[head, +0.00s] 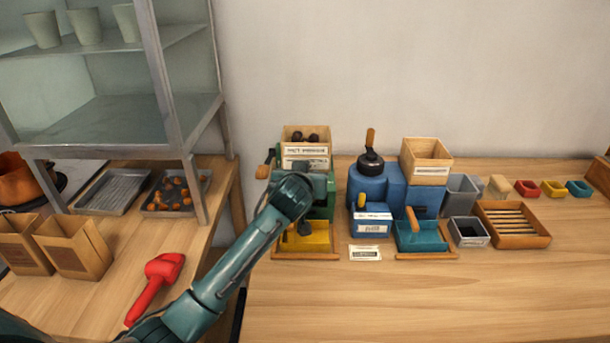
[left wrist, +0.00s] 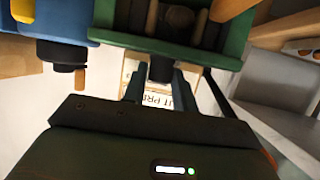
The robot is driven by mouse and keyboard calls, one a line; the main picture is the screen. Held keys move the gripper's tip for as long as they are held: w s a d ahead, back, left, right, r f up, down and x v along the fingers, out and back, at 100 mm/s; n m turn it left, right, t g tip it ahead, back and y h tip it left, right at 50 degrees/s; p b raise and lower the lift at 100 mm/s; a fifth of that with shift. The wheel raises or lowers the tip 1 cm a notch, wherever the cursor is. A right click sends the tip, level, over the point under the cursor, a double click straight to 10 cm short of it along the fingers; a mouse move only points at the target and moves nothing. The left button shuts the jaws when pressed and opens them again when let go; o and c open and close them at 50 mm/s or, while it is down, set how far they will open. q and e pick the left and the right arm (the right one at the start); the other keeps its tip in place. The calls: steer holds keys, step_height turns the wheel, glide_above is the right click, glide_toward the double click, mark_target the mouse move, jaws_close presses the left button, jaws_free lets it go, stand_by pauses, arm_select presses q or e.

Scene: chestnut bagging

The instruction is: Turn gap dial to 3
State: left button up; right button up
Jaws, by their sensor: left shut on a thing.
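The green machine (head: 321,210) stands at the left of the right-hand table, with a wooden hopper of dark chestnuts (head: 306,137) on top and a yellow tray (head: 312,239) at its foot. My left arm reaches across its front and hides much of it in the head view. In the left wrist view my left gripper (left wrist: 160,88) is shut on a small dark knob (left wrist: 160,68), which looks like the gap dial, at the edge of the green body (left wrist: 232,38). No number or pointer on the dial is readable. My right gripper is not in view.
The blue machine (head: 393,190) stands close to the right of the green one. The right table's front is clear.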

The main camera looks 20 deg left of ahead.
arm_select(q)
steer(key=shift+c, duration=0.9)
